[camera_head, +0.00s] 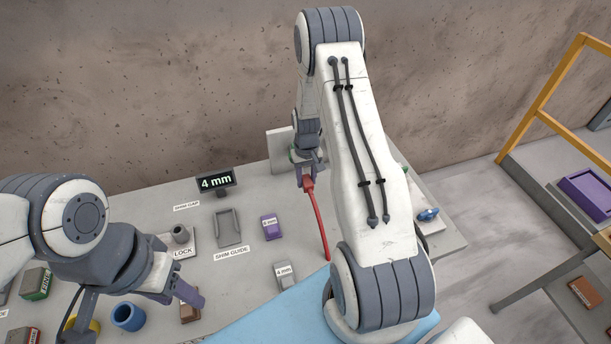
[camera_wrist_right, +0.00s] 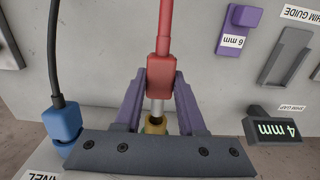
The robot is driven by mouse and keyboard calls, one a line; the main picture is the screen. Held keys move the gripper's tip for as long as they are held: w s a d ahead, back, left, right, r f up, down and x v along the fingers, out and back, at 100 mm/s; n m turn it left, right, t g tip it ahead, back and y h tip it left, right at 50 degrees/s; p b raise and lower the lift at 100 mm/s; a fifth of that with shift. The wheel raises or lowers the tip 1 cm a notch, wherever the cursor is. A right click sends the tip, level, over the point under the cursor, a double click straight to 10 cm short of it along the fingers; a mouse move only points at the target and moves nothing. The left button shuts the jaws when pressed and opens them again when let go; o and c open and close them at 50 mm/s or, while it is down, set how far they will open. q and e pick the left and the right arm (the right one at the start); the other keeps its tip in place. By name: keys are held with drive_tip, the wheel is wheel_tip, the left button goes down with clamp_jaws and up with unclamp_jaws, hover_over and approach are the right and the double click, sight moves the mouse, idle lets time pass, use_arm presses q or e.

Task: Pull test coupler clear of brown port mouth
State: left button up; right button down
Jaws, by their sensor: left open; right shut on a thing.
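The test coupler appears to be the red plug (camera_wrist_right: 160,72) with a red cable in the right wrist view. My right gripper (camera_wrist_right: 160,88) is shut on its red body with purple fingers on both sides. A pale metal tip (camera_wrist_right: 156,107) extends from the plug to a brass-brown ring (camera_wrist_right: 156,125), apparently the port mouth; whether the tip is still inside cannot be told. In the head view my right gripper (camera_head: 309,178) holds the red plug (camera_head: 308,185) before a pale upright plate (camera_head: 281,150). My left gripper (camera_head: 182,293) is open at the lower left.
A blue connector (camera_wrist_right: 62,120) with a black cable is beside the port. The slab carries a 4 mm display (camera_head: 216,182), a shim guide (camera_head: 228,228), a purple block (camera_head: 270,227), a grey 4 mm block (camera_head: 284,275) and a blue cup (camera_head: 128,316). A yellow rail (camera_head: 545,95) stands right.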

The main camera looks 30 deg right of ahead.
sight(309, 185)
drive_tip(key=shift+s+r, duration=0.1)
idle(0.3)
drive_tip(key=shift+s+a+r+p, duration=0.15)
drive_tip(key=shift+s+r+p, duration=0.4)
drive_tip(key=shift+r, duration=0.1)
drive_tip(key=shift+s+a+r+p, duration=0.15)
drive_tip(key=shift+s+r+p, duration=0.4)
drive_tip(key=shift+r, duration=0.05)
drive_tip(key=shift+s+a+r, duration=0.1)
drive_tip(key=shift+s+r, duration=0.1)
drive_tip(key=shift+s, duration=0.1)
